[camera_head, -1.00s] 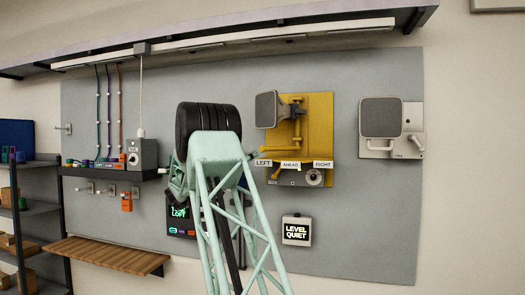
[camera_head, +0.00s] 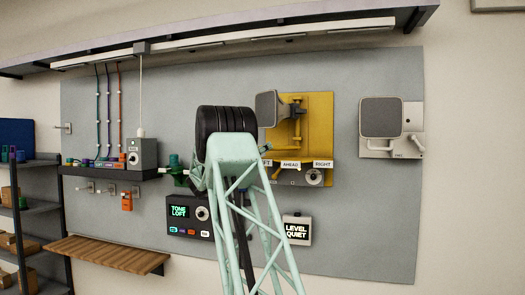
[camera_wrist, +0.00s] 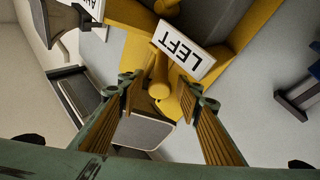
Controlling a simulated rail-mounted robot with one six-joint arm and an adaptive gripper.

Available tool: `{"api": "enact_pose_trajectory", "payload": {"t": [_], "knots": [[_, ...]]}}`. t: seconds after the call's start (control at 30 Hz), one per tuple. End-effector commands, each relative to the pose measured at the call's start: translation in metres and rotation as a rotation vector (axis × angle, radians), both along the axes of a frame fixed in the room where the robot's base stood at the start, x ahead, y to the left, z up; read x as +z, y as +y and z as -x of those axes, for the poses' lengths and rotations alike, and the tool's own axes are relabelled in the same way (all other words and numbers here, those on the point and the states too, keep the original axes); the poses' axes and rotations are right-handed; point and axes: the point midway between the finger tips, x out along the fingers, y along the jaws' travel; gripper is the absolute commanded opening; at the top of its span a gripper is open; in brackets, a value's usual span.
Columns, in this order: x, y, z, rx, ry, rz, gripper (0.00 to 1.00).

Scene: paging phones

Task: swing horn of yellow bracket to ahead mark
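The yellow bracket (camera_head: 320,127) is mounted on the grey wall board, with its square grey-faced horn (camera_head: 267,108) on its left side. White labels read LEFT, AHEAD (camera_head: 290,165) and RIGHT (camera_head: 323,164) along its lower edge; the arm mostly covers LEFT in the head view. In the wrist view the LEFT label (camera_wrist: 183,48) appears upside down. My gripper (camera_wrist: 165,92) is open there, with a yellow bar (camera_wrist: 158,76) of the bracket between or just beyond its fingertips; contact cannot be told. A grey panel, apparently the horn (camera_wrist: 143,132), shows beyond the fingers.
A grey horn on a white bracket (camera_head: 381,117) hangs to the right. A wooden shelf (camera_head: 105,252) juts out lower left. A long shelf (camera_head: 230,38) overhangs the board.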

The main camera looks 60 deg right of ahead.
Motion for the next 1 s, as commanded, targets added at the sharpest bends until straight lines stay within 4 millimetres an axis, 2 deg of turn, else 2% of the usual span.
{"api": "enact_pose_trajectory", "payload": {"t": [0.17, 0.53, 0.77, 1.0], "knots": [[0.0, 0.0, 0.0, 0.0, 0.0, 0.0, 0.32], [0.0, 0.0, 0.0, 0.0, 0.0, 0.0, 0.0], [0.0, -0.001, 0.003, 0.002, 0.0, 0.001, 0.0], [0.0, -0.007, 0.016, 0.012, -0.001, 0.0, 0.0]]}}
